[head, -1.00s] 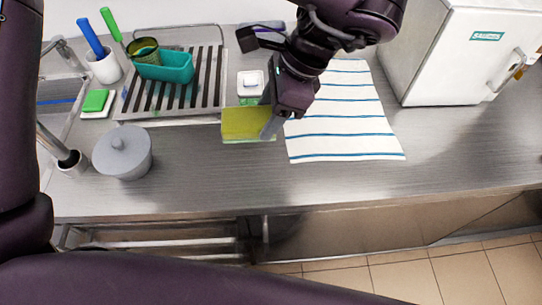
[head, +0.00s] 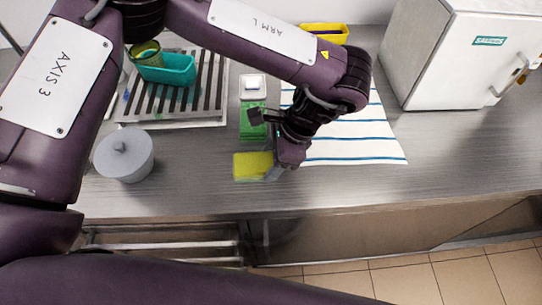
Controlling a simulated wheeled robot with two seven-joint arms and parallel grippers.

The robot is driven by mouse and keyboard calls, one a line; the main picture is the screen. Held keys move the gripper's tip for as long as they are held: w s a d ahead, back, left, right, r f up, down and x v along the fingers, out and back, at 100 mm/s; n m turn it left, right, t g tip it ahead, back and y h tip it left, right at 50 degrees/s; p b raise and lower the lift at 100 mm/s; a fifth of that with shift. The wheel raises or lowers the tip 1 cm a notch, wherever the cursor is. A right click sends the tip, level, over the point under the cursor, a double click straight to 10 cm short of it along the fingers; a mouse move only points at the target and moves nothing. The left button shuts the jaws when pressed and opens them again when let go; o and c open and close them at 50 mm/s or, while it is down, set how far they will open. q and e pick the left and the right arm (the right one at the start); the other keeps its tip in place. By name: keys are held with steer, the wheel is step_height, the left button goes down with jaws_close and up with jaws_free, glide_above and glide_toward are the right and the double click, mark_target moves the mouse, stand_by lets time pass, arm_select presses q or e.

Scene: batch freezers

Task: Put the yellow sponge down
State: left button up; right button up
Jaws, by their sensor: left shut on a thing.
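The yellow sponge (head: 251,165) is in the head view, over the front middle part of the steel counter (head: 190,195), just left of the striped cloth. My left gripper (head: 274,171) is shut on the right end of the sponge. The sponge lies roughly flat. I cannot tell whether its underside touches the counter. My left arm crosses the top of the view and partly hides the cloth and drying rack. My right gripper is not in view.
A green bottle with a white cap (head: 253,88) stands behind the sponge. The drying rack (head: 205,105) holds a teal container (head: 166,70). A white freezer (head: 440,60) stands back right.

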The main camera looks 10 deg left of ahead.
arm_select(q)
steer(key=shift+f, duration=0.1)
steer(key=o, duration=1)
steer(key=shift+c, duration=0.2)
steer(key=shift+r, duration=0.25)
steer(key=v, duration=1.2)
steer(key=shift+b, duration=0.35)
steer(key=shift+f, duration=0.15)
